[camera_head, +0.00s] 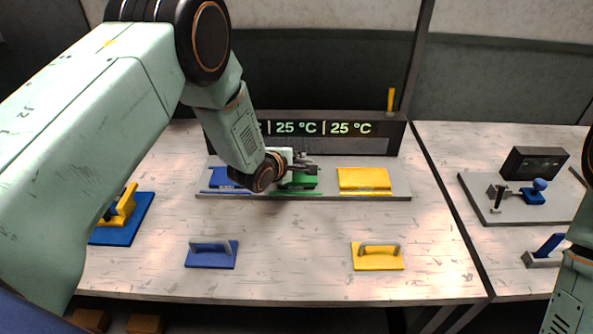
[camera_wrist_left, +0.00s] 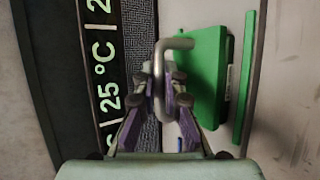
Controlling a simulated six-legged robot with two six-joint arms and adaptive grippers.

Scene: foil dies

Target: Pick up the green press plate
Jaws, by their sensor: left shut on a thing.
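The green press plate (camera_head: 300,182) is in the middle of the grey base on the bench, between a blue and a yellow one. It also shows in the left wrist view (camera_wrist_left: 205,75), with its bent metal handle (camera_wrist_left: 160,75). My left gripper (camera_head: 311,168) is over the plate, partly hiding it. In the left wrist view its fingers (camera_wrist_left: 162,90) are shut on the handle. I cannot tell whether the plate touches the base. My right arm shows at the right edge, but its gripper is out of view.
The grey base (camera_head: 402,194) carries a yellow block (camera_head: 364,178) and a blue block (camera_head: 222,179). A display panel (camera_head: 388,131) stands close behind. Blue (camera_head: 212,258) and yellow (camera_head: 377,260) handled plates lie in front, with clear bench between them.

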